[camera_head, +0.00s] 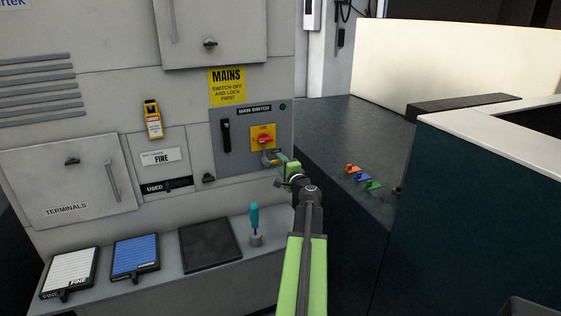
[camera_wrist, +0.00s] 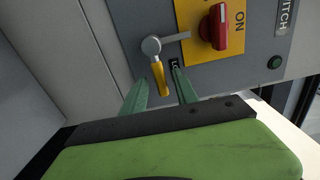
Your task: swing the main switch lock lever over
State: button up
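The main switch is a red knob (camera_head: 264,142) on a yellow plate, on the grey panel under the MAIN SWITCH label. In the wrist view the red knob (camera_wrist: 215,27) sits beside the word ON. The lock lever (camera_wrist: 158,76) has a yellow handle hanging down from a round grey pivot, left of the yellow plate. A grey bar runs from the pivot to the plate. My gripper (camera_wrist: 160,74) is open, its green fingers either side of the yellow handle, with a gap visible on the right. In the head view my gripper (camera_head: 273,159) is at the panel and largely hides the lever.
A black handle (camera_head: 226,135) is left of the switch. Below, a ledge holds a teal-handled tool (camera_head: 254,220), a dark mat (camera_head: 210,245) and blue (camera_head: 135,256) and white (camera_head: 69,273) trays. Coloured clips (camera_head: 362,177) lie on the dark surface at right.

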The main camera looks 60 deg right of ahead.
jog(key=v, duration=0.6)
dwell(0.3)
jog(key=shift+a, duration=0.1)
